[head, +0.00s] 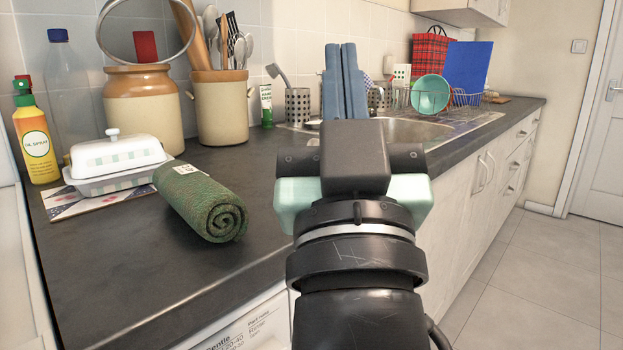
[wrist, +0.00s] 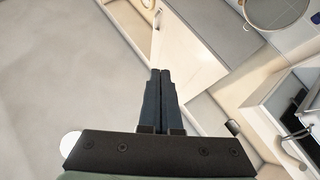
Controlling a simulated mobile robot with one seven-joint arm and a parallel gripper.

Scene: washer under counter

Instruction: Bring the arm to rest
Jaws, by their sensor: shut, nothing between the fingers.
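My gripper (head: 344,80) is raised in front of the counter in the head view, its two blue-grey fingers pointing up and side by side. The fingers also show in the wrist view (wrist: 159,72), pressed together with nothing between them. My dark wrist and arm fill the lower middle of the head view and hide part of the counter front and the sink's near edge.
The dark counter (head: 130,260) runs along the wall. On it are a rolled green towel (head: 200,200), a white butter dish (head: 115,160), an oil spray bottle (head: 35,140), a utensil crock (head: 220,110) and a dish rack (head: 455,100). The floor (head: 530,280) at right is clear.

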